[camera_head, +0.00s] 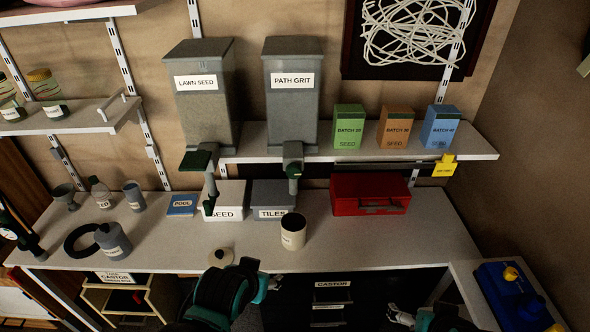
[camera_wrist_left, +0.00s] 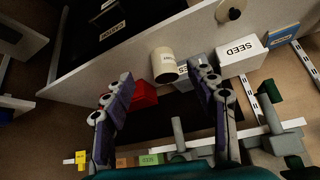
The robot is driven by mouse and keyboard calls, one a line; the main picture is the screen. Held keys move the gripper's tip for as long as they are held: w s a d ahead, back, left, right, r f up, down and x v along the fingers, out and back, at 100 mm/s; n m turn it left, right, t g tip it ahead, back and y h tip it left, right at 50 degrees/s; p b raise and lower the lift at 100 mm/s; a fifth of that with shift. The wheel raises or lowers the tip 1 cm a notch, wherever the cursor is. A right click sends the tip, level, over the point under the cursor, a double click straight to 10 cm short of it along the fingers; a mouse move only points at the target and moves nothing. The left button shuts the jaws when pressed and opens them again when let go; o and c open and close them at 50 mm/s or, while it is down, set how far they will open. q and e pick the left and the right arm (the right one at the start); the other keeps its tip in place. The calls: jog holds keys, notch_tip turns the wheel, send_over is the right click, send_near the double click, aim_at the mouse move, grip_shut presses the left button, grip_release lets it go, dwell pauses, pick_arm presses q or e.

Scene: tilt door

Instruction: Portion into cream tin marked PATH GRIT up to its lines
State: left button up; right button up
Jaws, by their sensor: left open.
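A cream tin (camera_head: 293,237) stands upright on the bench, its top open and its label too small to read. In the left wrist view the tin (camera_wrist_left: 163,66) shows ahead between my fingers. The grey PATH GRIT hopper (camera_head: 291,112) is on the shelf above and behind it. A grey spout with a green-ended part (camera_head: 293,171) hangs under this hopper. My left gripper (camera_head: 248,266) is at the bench's front edge, left of the tin; in the left wrist view it (camera_wrist_left: 162,70) is open and empty. My right gripper (camera_head: 398,313) is partly in view at the bottom; its jaws are unclear.
A similar LAWN SEED hopper (camera_head: 205,110) stands to the left. A round cream lid (camera_head: 221,257) lies on the bench. SEED (camera_head: 224,196) and TILES (camera_head: 272,193) boxes and a red case (camera_head: 369,194) stand behind. The bench right of the tin is clear.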

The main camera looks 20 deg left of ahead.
pick_arm(q)
jog(key=w+a+r+t+y, duration=0.1)
jog(key=w+a+r+y, duration=0.15)
jog(key=w, duration=0.25)
jog(key=m+t+y+p, duration=0.25)
jog(key=m+t, duration=0.35)
jog(key=t, duration=0.3)
send_near(294, 174)
jog(key=w, duration=0.3)
jog(key=x, duration=0.5)
jog(key=a+b+x, duration=0.1)
jog(key=x, duration=0.1)
jog(key=shift+w, duration=0.15)
jog(key=c, duration=1.2)
